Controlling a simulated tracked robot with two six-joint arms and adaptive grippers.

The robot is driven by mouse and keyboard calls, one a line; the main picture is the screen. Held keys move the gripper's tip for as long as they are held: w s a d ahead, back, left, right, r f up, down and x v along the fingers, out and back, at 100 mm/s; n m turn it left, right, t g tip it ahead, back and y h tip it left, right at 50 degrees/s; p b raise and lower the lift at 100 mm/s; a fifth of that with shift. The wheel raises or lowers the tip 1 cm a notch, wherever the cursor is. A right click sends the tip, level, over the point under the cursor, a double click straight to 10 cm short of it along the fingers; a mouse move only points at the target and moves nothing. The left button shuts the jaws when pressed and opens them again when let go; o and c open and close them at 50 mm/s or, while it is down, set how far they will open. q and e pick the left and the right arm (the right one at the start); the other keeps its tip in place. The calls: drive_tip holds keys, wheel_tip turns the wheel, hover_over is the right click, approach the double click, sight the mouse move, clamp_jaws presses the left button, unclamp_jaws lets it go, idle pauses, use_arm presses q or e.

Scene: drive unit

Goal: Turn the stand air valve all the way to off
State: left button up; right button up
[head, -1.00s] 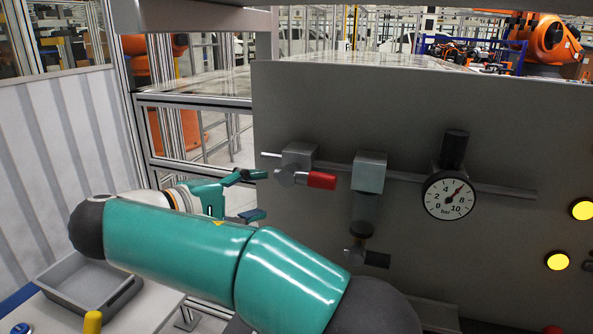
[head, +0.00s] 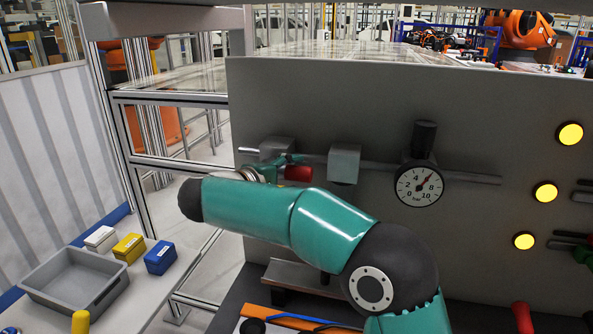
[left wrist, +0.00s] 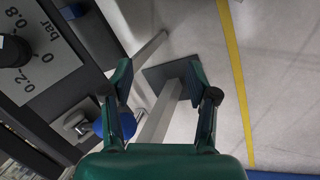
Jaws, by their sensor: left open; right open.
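The air valve has a grey block (head: 276,149) on a pipe across the grey panel. Its red handle (head: 298,173) points right along the pipe; its lower edge is close to my arm's outline. My right gripper (head: 283,166) is open at the valve, with one finger visible just above and left of the red handle. The other finger is hidden behind my arm, so contact cannot be told. My left gripper (left wrist: 160,88) is open and empty in the left wrist view, above the floor.
A pressure gauge (head: 419,186) and a filter block (head: 344,164) sit right of the valve. Yellow lamps (head: 545,192) are farther right. A grey tray (head: 72,281) and small boxes (head: 129,247) stand at left. A labelled panel (left wrist: 38,50) borders my left gripper.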

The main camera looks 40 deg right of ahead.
drive_tip(key=shift+d, duration=0.45)
drive_tip(key=shift+f, duration=0.1)
drive_tip(key=shift+w, duration=0.1)
clamp_jaws()
